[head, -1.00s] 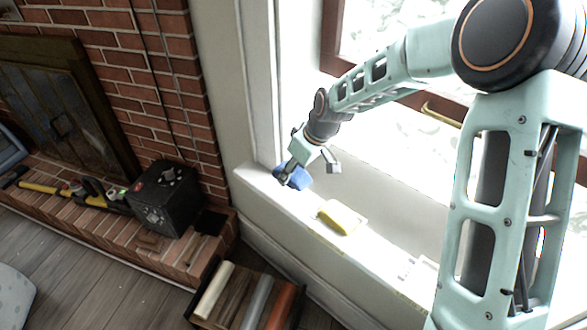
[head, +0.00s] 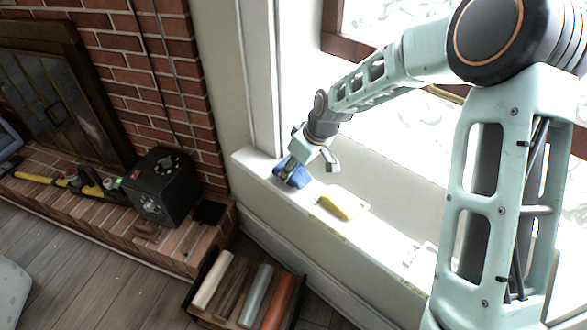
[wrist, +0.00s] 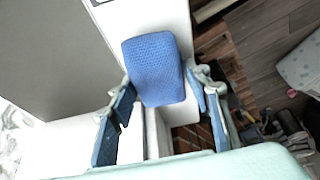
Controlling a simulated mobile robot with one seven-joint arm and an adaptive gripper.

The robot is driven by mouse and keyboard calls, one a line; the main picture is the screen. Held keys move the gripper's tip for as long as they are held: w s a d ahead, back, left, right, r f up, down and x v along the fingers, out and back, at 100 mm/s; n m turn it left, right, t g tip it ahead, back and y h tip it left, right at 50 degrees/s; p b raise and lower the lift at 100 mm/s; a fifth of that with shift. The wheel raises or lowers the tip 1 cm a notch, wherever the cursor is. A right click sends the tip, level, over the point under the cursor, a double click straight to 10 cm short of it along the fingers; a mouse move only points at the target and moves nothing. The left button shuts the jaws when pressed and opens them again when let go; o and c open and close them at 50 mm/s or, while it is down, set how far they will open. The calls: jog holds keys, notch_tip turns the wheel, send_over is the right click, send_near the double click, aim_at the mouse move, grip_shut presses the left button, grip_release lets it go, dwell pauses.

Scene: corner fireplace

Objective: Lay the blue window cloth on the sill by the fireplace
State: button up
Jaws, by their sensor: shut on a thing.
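The blue window cloth (head: 297,174) is a padded-looking blue block near the left end of the white sill (head: 385,243), at the wall corner. My gripper (head: 311,162) is over that end of the sill, pointing down. In the wrist view the cloth (wrist: 155,68) lies between the two fingertips of my gripper (wrist: 163,87), which is shut on it. The cloth appears at or just above the sill surface; I cannot tell if it touches. Its lower part is partly hidden by a finger in the head view.
A yellow sponge-like thing (head: 343,203) lies on the sill to the right of the cloth. A black box (head: 160,190) and yellow-handled tools (head: 40,179) are on the brick hearth. A crate of rolls (head: 243,289) stands below the sill. The window is behind my arm.

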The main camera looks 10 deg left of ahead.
jog(key=shift+f+b, duration=0.45)
jog(key=shift+f, duration=0.2)
jog(key=o, duration=1.3)
jog(key=shift+o, duration=0.2)
